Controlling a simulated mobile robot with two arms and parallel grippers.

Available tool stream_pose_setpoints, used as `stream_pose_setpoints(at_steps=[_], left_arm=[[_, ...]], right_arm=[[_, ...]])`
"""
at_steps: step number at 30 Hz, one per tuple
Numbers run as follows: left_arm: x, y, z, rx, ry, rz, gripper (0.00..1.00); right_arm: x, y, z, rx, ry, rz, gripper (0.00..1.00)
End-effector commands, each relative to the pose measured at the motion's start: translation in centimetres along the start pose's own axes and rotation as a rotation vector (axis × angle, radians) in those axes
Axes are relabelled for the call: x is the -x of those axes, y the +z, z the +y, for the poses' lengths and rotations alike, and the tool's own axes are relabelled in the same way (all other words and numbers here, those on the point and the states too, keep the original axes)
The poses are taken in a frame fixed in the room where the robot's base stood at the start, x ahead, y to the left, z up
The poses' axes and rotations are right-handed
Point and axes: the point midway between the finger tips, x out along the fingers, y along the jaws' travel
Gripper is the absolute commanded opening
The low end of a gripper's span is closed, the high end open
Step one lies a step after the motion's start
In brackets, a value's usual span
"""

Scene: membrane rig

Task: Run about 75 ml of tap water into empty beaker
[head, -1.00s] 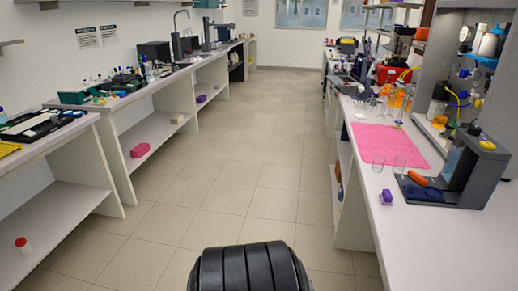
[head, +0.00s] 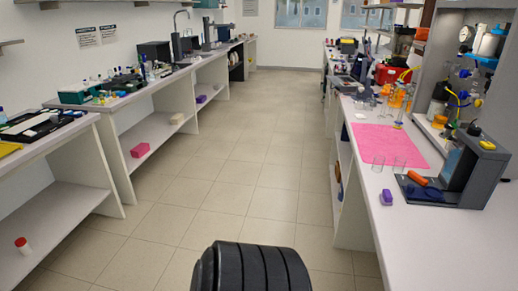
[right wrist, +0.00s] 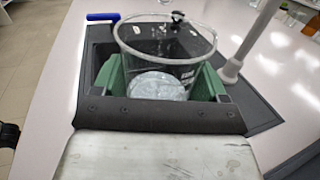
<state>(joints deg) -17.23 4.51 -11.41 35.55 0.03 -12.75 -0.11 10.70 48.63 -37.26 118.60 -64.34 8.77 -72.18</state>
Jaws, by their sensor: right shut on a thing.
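In the right wrist view, my right gripper (right wrist: 161,98) has green fingers on both sides of a clear glass beaker (right wrist: 165,50) and is shut on it. The beaker's round rim faces the camera. A pale, shiny patch shows at its bottom; I cannot tell whether it is water or glass glare. Behind it is a dark sink or inset (right wrist: 100,62) in a pale worktop. A grey post, perhaps the tap (right wrist: 250,40), stands right of the beaker, apart from it; its top is out of frame. My left gripper is not in view.
A blue-handled item (right wrist: 103,16) lies at the inset's far left corner. In the head view, the right bench holds a pink mat (head: 390,143), glassware and a grey rig (head: 475,170). The left bench has a tall tap (head: 177,38). The aisle floor (head: 235,150) is clear.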

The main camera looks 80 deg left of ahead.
Motion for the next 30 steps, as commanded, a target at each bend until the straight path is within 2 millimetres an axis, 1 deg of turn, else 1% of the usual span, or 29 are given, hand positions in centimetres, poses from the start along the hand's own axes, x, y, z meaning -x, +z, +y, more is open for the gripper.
stream_pose_setpoints(at_steps=[6, 15, 22, 30], left_arm=[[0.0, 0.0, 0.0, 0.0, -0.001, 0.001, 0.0], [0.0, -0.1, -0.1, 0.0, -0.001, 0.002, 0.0], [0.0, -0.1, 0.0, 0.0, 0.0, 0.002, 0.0], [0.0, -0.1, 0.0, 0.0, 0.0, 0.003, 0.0]], right_arm=[[0.0, 2.2, -0.1, 0.008, 0.002, -0.002, 0.45], [0.0, 4.4, -0.1, 0.006, 0.003, -0.003, 0.45], [0.0, 5.3, -0.1, 0.003, 0.001, -0.002, 0.45], [0.0, 5.5, -0.1, 0.0, -0.001, -0.002, 0.45]])
